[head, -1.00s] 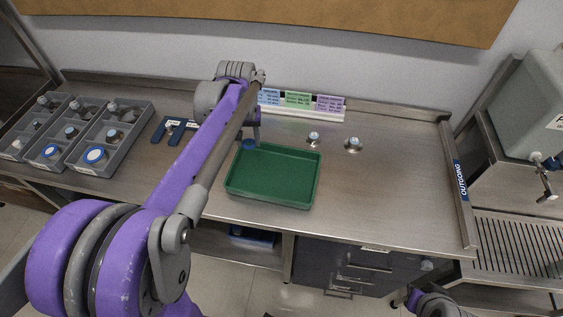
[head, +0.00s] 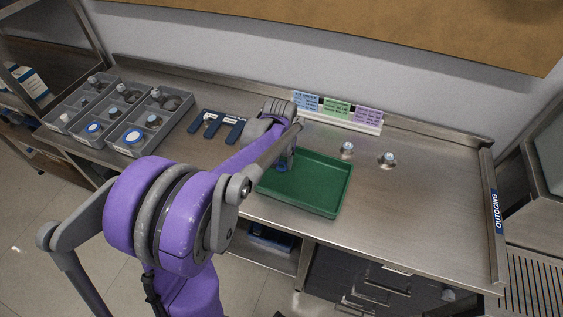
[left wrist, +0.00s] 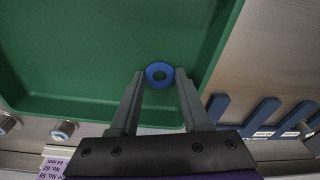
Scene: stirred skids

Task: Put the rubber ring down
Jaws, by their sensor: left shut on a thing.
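In the head view my left gripper (head: 285,163) is over the left part of a green tray (head: 325,207); the ring is small and partly hidden there. The tray also fills much of the left wrist view (left wrist: 70,60), its floor behind the ring. I cannot tell whether the ring touches the tray floor. My right gripper is not in view.
Grey divided bins (head: 122,112) with knobs and rings stand at the left. A dark blue forked holder (head: 217,127) lies between bins and tray. The bench right of the tray is clear.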

